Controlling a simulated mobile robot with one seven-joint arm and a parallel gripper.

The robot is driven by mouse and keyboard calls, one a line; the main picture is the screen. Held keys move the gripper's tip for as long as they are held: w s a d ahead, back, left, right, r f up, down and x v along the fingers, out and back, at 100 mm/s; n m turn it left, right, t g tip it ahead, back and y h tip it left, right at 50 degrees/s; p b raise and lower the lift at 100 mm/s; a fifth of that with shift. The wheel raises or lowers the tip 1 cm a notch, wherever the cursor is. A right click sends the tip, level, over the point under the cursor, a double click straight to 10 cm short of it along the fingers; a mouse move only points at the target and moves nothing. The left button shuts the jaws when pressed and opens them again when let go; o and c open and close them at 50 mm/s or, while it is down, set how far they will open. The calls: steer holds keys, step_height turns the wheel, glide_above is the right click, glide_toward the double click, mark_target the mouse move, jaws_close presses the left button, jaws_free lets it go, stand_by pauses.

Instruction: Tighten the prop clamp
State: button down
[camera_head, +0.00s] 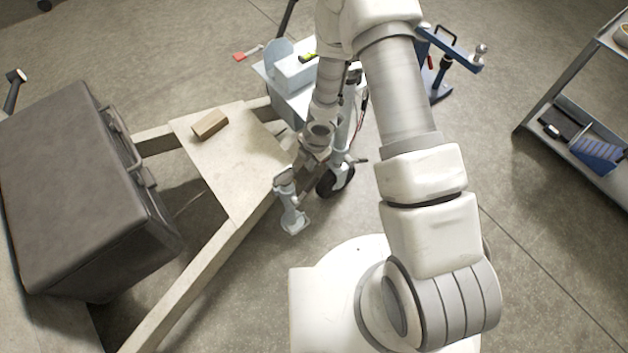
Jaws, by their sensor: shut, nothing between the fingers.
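A pale blue-grey prop stand (293,218) with a flat foot shows beside the trailer frame, near the middle of the view. A small jockey wheel (335,181) with a black tyre is just right of it. A short clamp handle (357,161) sticks out to the right above the wheel. My gripper (303,163) points down at the top of the prop stand, left of the wheel and handle. Its fingers are shut with nothing between them. My wrist hides part of the clamp area, and I cannot tell whether the fingers touch the clamp or the stand.
The trailer frame (190,277) runs diagonally, with a board (235,165) bearing a wooden block (210,124). A large dark box (70,190) stands at left. A shelf (562,80) stands right.

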steer(key=shift+s+a+f+n, duration=0.15)
steer(key=shift+s+f, duration=0.1)
steer(key=shift+f, duration=0.2)
steer(key=shift+s+f+n, duration=0.15)
steer(key=shift+s+f, duration=0.05)
steer(key=shift+f, duration=0.25)
steer(key=b, duration=0.5)
glide_above(309, 187)
steer(key=s, duration=0.1)
step_height(309, 187, down, 12)
steer(key=shift+a+r, duration=0.15)
steer(key=shift+w+d+f, duration=0.35)
steer(key=shift+w+f, duration=0.05)
steer(key=shift+f, duration=0.15)
steer(key=shift+d+g, duration=0.1)
steer(key=shift+g, duration=0.2)
